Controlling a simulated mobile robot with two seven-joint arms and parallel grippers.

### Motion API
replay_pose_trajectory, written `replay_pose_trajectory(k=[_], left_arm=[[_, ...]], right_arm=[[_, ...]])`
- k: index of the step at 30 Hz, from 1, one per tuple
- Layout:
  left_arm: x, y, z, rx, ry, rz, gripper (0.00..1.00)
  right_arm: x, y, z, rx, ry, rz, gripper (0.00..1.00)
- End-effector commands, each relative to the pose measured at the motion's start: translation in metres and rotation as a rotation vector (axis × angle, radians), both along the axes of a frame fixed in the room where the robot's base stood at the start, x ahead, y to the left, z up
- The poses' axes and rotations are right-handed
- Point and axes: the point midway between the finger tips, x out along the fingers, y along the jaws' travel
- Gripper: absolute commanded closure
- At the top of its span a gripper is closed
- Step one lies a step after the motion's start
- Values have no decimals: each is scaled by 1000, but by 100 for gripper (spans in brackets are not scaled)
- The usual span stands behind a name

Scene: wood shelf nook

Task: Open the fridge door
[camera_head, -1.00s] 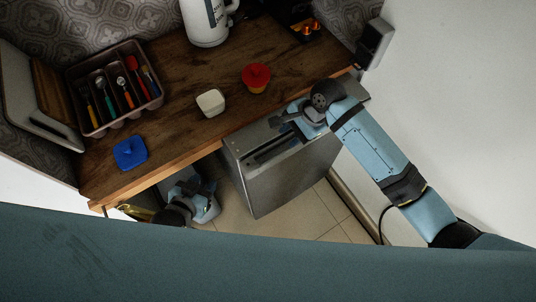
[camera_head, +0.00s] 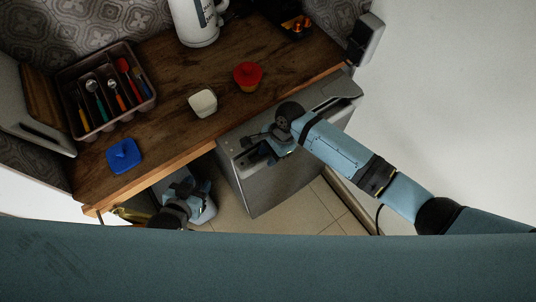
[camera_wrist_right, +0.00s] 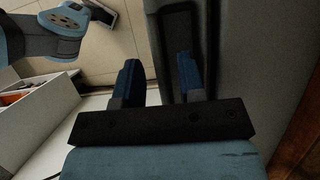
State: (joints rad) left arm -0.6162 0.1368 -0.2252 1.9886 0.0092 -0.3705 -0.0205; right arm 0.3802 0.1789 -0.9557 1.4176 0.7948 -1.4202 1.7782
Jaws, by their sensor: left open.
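The grey metal fridge (camera_head: 262,190) stands under the wooden counter, its front face toward me. A dark handle recess runs along its top edge and shows in the right wrist view (camera_wrist_right: 178,25). I cannot tell whether the door is ajar. My right gripper (camera_head: 258,148) is at the left part of that top edge. In the right wrist view its two blue fingers (camera_wrist_right: 158,80) are apart, the right one over the dark recess and the left one outside it. Contact is unclear. My left gripper (camera_head: 187,187) is open, low, left of the fridge.
The counter (camera_head: 165,115) holds a cutlery tray (camera_head: 72,118), a blue lid-like piece (camera_head: 124,155), a white cup (camera_head: 203,103), a red-topped cup (camera_head: 247,75) and a kettle (camera_head: 196,20). A white wall (camera_head: 450,110) is at the right. Tiled floor (camera_head: 300,210) shows before the fridge.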

Motion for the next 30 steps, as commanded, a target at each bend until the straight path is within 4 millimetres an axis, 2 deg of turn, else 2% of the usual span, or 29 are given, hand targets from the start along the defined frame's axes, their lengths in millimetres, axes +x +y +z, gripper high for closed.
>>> replay_pose_trajectory(k=[5,13,18,30], left_arm=[[0,-1,0,-1,1,0,57],[-1,-2,0,-2,3,-3,57],[-1,-3,0,-3,2,-3,57],[-1,-2,1,-4,1,-2,57]], right_arm=[[-3,4,-10,0,0,0,64],[-3,4,-11,0,0,0,64],[-3,4,-11,0,0,0,100],[0,2,-11,0,0,3,100]])
